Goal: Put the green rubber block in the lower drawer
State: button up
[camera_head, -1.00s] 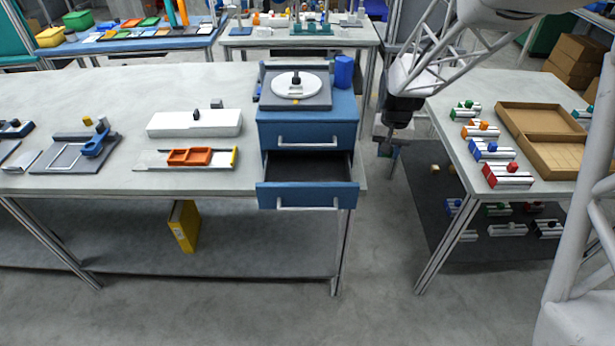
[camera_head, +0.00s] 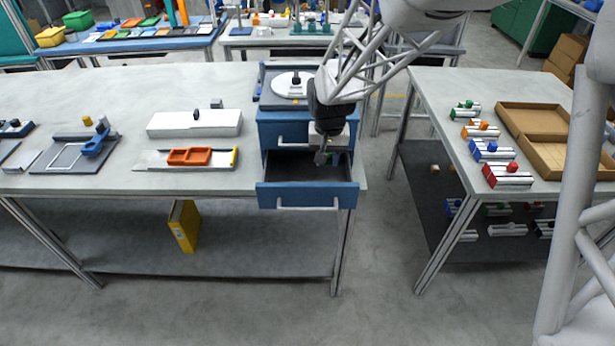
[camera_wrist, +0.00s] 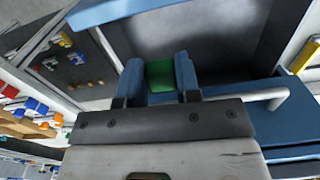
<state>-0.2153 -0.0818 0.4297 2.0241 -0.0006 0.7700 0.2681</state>
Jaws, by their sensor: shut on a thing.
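The green rubber block (camera_wrist: 160,74) sits between the two fingers of my gripper (camera_wrist: 160,80) in the wrist view. My gripper is shut on it. In the head view my gripper (camera_head: 323,157) points down over the right part of the open lower drawer (camera_head: 272,196). A bit of green shows beside the fingers there, and the rest of the block is hidden. The drawer is pulled out and its dark inside looks empty where visible. In the wrist view the dark drawer inside (camera_wrist: 225,40) lies behind and beside the block. I cannot tell the exact height above the drawer floor.
The upper drawer (camera_head: 285,133) is shut just behind my gripper. A grey device with a white disc (camera_head: 290,88) stands on the cabinet. An orange tray (camera_head: 190,156) and a white box (camera_head: 175,123) lie to the left. A clear floor gap separates the right table (camera_head: 455,150).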

aim_at(307, 186)
jog(key=shift+n, duration=0.3)
jog(key=shift+s+a+f, duration=0.1)
jog(key=shift+s+a, duration=0.15)
jog(key=shift+a, duration=1.05)
jog(key=shift+s+a, duration=0.2)
jog(key=shift+a, duration=1.05)
jog(key=shift+f, duration=0.1)
jog(key=shift+f, duration=3)
jog(key=shift+f, duration=1.9)
jog(key=shift+f, duration=0.15)
jog(key=o, duration=1)
jog(key=shift+c, duration=0.2)
jog(key=shift+r, duration=0.2)
